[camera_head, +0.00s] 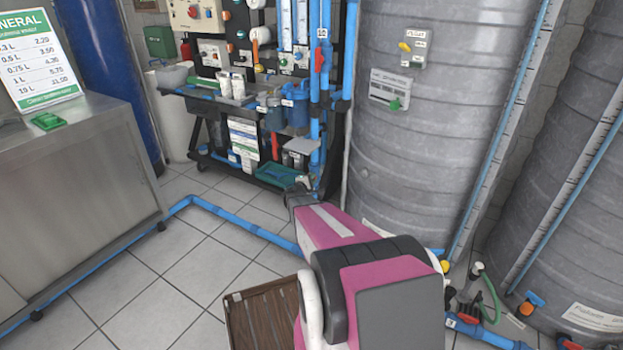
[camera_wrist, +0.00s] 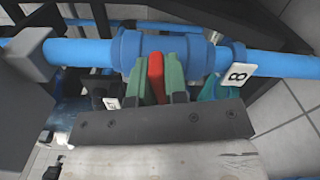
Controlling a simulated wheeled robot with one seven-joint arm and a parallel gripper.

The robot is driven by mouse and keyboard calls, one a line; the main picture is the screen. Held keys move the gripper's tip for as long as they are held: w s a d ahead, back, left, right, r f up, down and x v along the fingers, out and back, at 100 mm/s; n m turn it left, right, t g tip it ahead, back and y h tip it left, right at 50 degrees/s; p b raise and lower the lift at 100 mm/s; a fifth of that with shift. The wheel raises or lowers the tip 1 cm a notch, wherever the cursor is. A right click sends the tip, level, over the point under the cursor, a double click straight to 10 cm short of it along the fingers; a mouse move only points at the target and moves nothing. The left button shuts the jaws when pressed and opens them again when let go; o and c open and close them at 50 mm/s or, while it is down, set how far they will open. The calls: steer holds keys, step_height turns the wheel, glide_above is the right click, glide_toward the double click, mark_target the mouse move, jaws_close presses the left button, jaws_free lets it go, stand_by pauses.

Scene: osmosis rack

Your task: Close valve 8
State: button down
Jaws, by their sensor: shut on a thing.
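A blue valve body (camera_wrist: 130,50) sits on a blue pipe (camera_wrist: 285,64) in the wrist view. A white tag with an 8 (camera_wrist: 237,74) hangs on the pipe just right of it. The valve's red handle (camera_wrist: 156,72) shows as a narrow strip, crosswise to the pipe in this view. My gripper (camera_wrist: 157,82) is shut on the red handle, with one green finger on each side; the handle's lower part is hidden. In the head view my gripper (camera_head: 298,200) reaches to the foot of the blue pipes by the rack, and the handle is hidden there.
A black rack (camera_head: 215,110) with filters and gauges stands behind. Large grey tanks (camera_head: 440,150) stand close on the right. A blue floor pipe (camera_head: 240,222) runs across the tiles. A steel counter (camera_head: 85,180) is at left, with open floor between.

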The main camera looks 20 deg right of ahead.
steer(key=shift+s+f+m, duration=0.1)
steer(key=shift+f+m, duration=0.15)
steer(key=shift+m, duration=1.05)
steer(key=c, duration=1.1)
jaws_free()
steer(key=shift+c, duration=0.2)
steer(key=v, duration=1)
steer(key=shift+s+a, duration=0.25)
steer(key=shift+a, duration=0.05)
steer(key=shift+s, duration=0.1)
